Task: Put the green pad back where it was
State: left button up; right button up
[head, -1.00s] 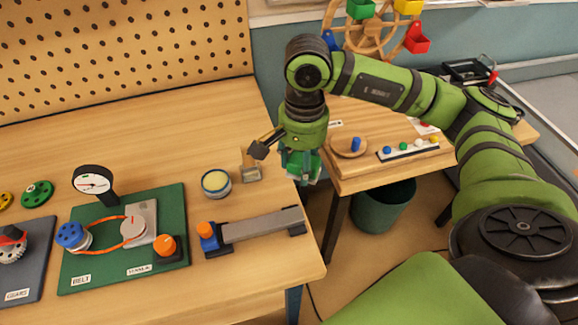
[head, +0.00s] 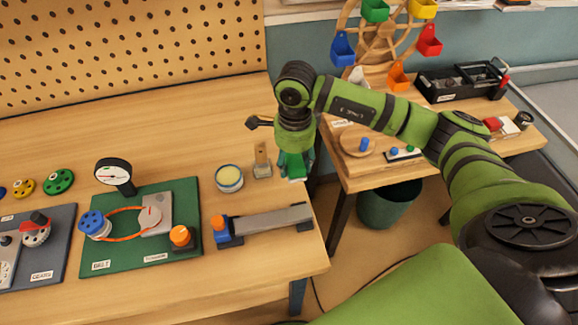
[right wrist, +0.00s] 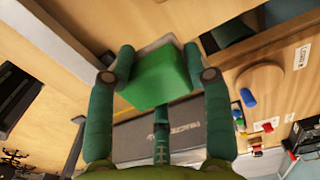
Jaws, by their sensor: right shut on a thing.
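My right gripper (head: 293,172) is over the right edge of the wooden workbench, pointing down. In the head view the pad is hard to tell apart from the green fingers. Just left of the gripper stands a small upright wooden block (head: 262,161), with a round tin with a pale yellow top (head: 229,178) beyond it. In front lies a grey bar (head: 265,222) with a blue and orange end. My left gripper is not in view.
A green belt board (head: 130,250) with a dial gauge (head: 114,174) stands left on the bench. A gap separates the bench from a side table (head: 350,181) with colored pegs, a bucketed wheel and a black tray (head: 462,82). A dark green bin (head: 387,205) stands below.

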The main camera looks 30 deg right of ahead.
aim_at(289, 173)
jog(key=shift+w+a+f, duration=0.3)
jog(key=shift+a+f, duration=0.15)
jog(key=shift+a, duration=0.05)
notch_tip(289, 173, down, 3)
jog(key=shift+f+p, duration=0.15)
jog(key=shift+p, duration=0.75)
jog(key=shift+f, duration=0.25)
jog(key=shift+f, duration=0.1)
jog(key=shift+f, duration=0.15)
jog(key=o, duration=1.1)
